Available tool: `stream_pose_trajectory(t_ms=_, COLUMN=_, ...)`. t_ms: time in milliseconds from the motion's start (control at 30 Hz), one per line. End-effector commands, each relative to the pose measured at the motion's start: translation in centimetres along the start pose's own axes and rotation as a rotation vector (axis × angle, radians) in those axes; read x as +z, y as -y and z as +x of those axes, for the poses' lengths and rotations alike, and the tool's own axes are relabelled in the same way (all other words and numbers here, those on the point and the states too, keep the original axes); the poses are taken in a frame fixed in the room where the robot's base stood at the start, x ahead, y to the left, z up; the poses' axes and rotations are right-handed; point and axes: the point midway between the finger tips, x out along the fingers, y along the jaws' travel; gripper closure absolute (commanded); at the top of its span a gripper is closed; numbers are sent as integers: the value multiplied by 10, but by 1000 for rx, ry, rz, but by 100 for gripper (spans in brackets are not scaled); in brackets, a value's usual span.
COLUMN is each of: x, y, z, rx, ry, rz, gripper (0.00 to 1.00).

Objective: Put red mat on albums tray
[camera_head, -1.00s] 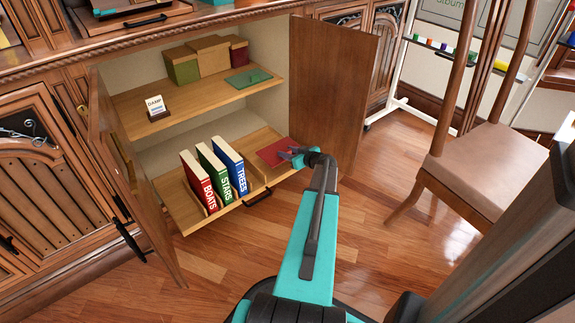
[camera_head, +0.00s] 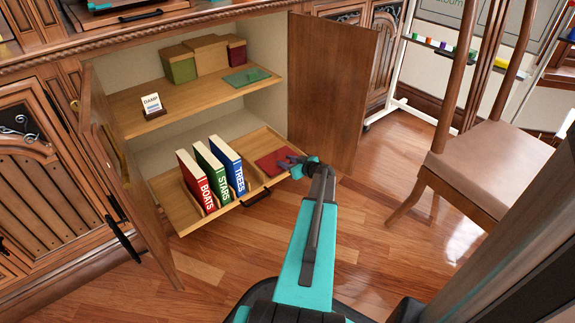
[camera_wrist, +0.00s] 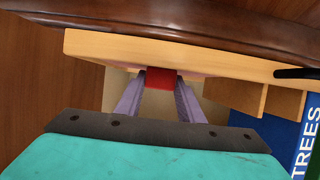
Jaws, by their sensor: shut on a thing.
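The red mat (camera_head: 271,162) is flat and square, at the right-hand section of the albums tray (camera_head: 243,200). In the head view it appears to lie on or just above the tray floor; I cannot tell which. My gripper (camera_head: 285,163) is shut on the mat's right edge. In the wrist view the mat's red edge (camera_wrist: 161,79) sits between the two fingertips of my gripper (camera_wrist: 160,88). The tray is a wooden pull-out with a black handle, in the lower part of the open cabinet. The mat's far side is hidden in the wrist view.
Books BOATS (camera_head: 194,183), STARS (camera_head: 212,173) and TREES (camera_head: 227,164) stand upright in the tray, left of the mat. The shelf above holds boxes (camera_head: 210,56), a green flat item (camera_head: 247,78) and a DAMP card (camera_head: 151,105). The open right door (camera_head: 330,90) stands close behind my gripper.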

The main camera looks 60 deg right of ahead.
Motion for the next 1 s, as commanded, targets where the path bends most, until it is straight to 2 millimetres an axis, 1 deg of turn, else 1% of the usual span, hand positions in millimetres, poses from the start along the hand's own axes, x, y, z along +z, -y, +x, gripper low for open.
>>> stream_pose_trajectory(t_ms=33, x=5, y=0, z=2, rx=0, ry=0, rz=0, gripper=87)
stream_pose_trajectory(t_ms=100, x=6, y=0, z=3, rx=0, ry=0, rz=0, gripper=87)
stream_pose_trajectory(t_ms=533, x=7, y=1, z=4, rx=-1, ry=0, rz=0, gripper=87)
stream_pose_trajectory(t_ms=567, x=7, y=1, z=4, rx=-1, ry=0, rz=0, gripper=62)
stream_pose_trajectory(t_ms=600, x=7, y=1, z=4, rx=-1, ry=0, rz=0, gripper=55)
stream_pose_trajectory(t_ms=667, x=7, y=1, z=4, rx=-1, ry=0, rz=0, gripper=47)
stream_pose_trajectory(t_ms=1000, x=7, y=1, z=4, rx=-2, ry=0, rz=-1, gripper=47)
